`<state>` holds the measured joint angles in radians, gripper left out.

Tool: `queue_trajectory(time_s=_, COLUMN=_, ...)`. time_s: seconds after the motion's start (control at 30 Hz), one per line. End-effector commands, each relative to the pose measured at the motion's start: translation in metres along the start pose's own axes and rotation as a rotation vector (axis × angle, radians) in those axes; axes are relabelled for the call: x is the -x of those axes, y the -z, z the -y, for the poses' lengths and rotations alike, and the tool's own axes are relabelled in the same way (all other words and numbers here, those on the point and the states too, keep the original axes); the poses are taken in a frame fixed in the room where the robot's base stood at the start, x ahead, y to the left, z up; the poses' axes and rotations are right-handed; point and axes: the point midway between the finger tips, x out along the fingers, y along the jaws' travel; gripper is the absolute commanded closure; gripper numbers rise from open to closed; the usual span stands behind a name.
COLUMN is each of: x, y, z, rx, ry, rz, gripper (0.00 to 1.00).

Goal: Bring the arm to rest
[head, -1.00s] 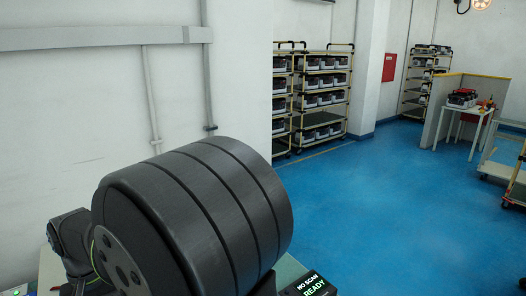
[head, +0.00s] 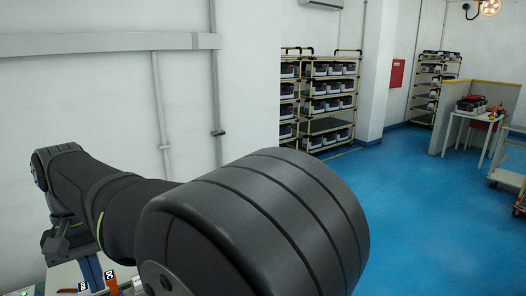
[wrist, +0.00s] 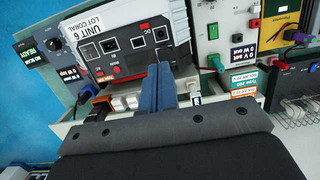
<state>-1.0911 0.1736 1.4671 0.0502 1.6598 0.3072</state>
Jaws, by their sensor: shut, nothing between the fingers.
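My gripper (wrist: 158,88) shows in the wrist view with its two blue fingers together and nothing between them. The fingers overlap the lower edge of a grey and red unit (wrist: 128,48) labelled "UNIT 6 LOT CORAL". I cannot tell how far above or in front of it they are. In the head view my arm fills the lower left and reaches toward the wall.
A small display (wrist: 28,52) reads "READY". Labelled panels with sockets and plugs (wrist: 245,80) and a wire basket (wrist: 294,112) lie right of the unit. Loaded racks (head: 328,125), a white table (head: 478,116) and a trolley (head: 505,178) stand across the open blue floor.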

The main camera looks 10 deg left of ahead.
Motion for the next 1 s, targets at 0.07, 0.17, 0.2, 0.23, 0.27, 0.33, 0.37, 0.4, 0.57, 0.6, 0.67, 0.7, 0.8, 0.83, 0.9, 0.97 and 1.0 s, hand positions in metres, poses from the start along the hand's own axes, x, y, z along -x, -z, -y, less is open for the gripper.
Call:
queue_trajectory(time_s=0.07, x=0.017, y=-0.002, z=0.000, rx=0.000, ry=0.001, rz=-0.004, gripper=1.00)
queue_trajectory(time_s=0.17, x=0.002, y=-0.001, z=0.000, rx=-0.001, ry=-0.002, rz=0.006, gripper=1.00)
queue_trajectory(time_s=0.2, x=-0.006, y=0.000, z=0.000, rx=-0.001, ry=-0.002, rz=0.005, gripper=1.00)
queue_trajectory(time_s=0.23, x=-0.012, y=0.001, z=0.000, rx=0.000, ry=-0.002, rz=0.005, gripper=1.00)
queue_trajectory(time_s=0.27, x=-0.018, y=0.003, z=0.000, rx=0.000, ry=-0.001, rz=0.005, gripper=1.00)
queue_trajectory(time_s=0.33, x=-0.032, y=0.005, z=0.000, rx=0.000, ry=-0.001, rz=0.005, gripper=1.00)
queue_trajectory(time_s=0.37, x=-0.038, y=0.006, z=0.000, rx=0.000, ry=-0.002, rz=0.006, gripper=1.00)
queue_trajectory(time_s=0.4, x=-0.046, y=0.007, z=0.000, rx=0.000, ry=-0.001, rz=0.005, gripper=1.00)
queue_trajectory(time_s=0.57, x=-0.078, y=0.013, z=0.000, rx=-0.001, ry=-0.001, rz=0.005, gripper=1.00)
queue_trajectory(time_s=0.6, x=-0.086, y=0.014, z=0.000, rx=-0.001, ry=-0.002, rz=0.006, gripper=1.00)
queue_trajectory(time_s=0.67, x=-0.098, y=0.016, z=0.000, rx=-0.001, ry=-0.001, rz=0.005, gripper=1.00)
queue_trajectory(time_s=0.7, x=-0.106, y=0.017, z=0.000, rx=-0.001, ry=-0.001, rz=0.004, gripper=1.00)
queue_trajectory(time_s=0.8, x=-0.126, y=0.021, z=0.000, rx=-0.001, ry=-0.001, rz=0.004, gripper=1.00)
queue_trajectory(time_s=0.83, x=-0.132, y=0.022, z=0.000, rx=-0.001, ry=-0.001, rz=0.004, gripper=1.00)
queue_trajectory(time_s=0.9, x=-0.129, y=0.028, z=0.000, rx=-0.002, ry=0.000, rz=0.013, gripper=1.00)
queue_trajectory(time_s=0.97, x=-0.127, y=0.030, z=0.000, rx=-0.002, ry=-0.001, rz=0.053, gripper=1.00)
queue_trajectory(time_s=1.0, x=-0.125, y=0.031, z=0.000, rx=-0.001, ry=0.000, rz=0.078, gripper=1.00)
